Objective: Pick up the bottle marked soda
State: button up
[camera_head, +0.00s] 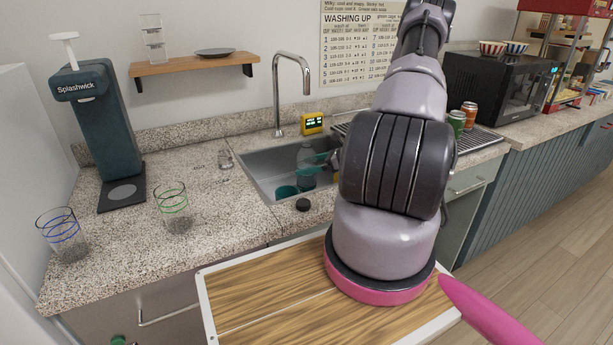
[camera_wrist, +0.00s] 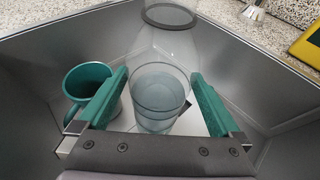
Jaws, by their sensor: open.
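A clear bottle (camera_head: 306,155) stands in the sink in the head view. In the wrist view a clear, bottle-like shape with a dark ring (camera_wrist: 168,16) is just beyond my fingers. No soda mark is readable on it. My gripper (camera_wrist: 158,82) is open, with its teal fingers spread apart; it is down in the sink, partly hidden by my arm in the head view. A clear tumbler-like vessel (camera_wrist: 158,97) shows between the fingers; I cannot tell whether they touch it. A teal mug (camera_wrist: 88,83) is left of the left finger.
The metal sink (camera_head: 262,172) walls surround my gripper closely. A faucet (camera_head: 279,95) rises behind it, beside a yellow timer (camera_head: 312,123). A black cap (camera_head: 303,204) lies on the front edge. Two striped glasses (camera_head: 173,207) and a Splashwick machine (camera_head: 102,125) stand left.

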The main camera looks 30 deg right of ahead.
jog(key=shift+w+a+f, duration=0.1)
jog(key=shift+w+a, duration=0.05)
jog(key=shift+w, duration=0.05)
grip_shut()
